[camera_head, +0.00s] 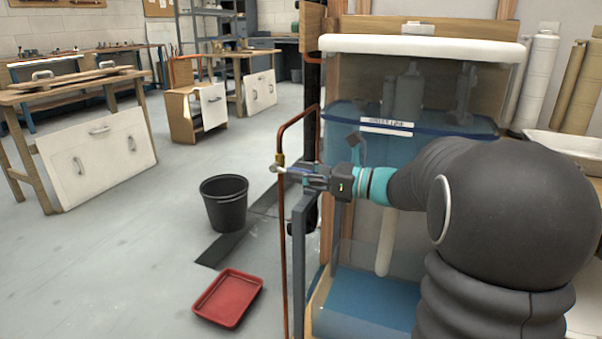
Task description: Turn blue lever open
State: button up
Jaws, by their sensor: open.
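My gripper (308,177) reaches left from my arm, side-on, beside a copper pipe (284,225) that rises in front of the booth. A brass fitting (280,159) on the pipe is just left of my fingers. A small pale metal piece (275,169) shows at the same height, at or against the fitting. My gripper is open. The blue lever cannot be made out clearly; my fingers cover the area right of the fitting. Whether the fingers touch the lever or the valve cannot be told.
A clear water tank (350,138) with a white lid stands behind my gripper. A grey post (299,265) stands just below it. A black bucket (225,204) and a red tray (228,299) are on the floor to the left. Workbenches stand farther back.

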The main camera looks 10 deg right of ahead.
jog(key=shift+a, duration=0.15)
grip_shut()
jog(key=shift+r, duration=0.1)
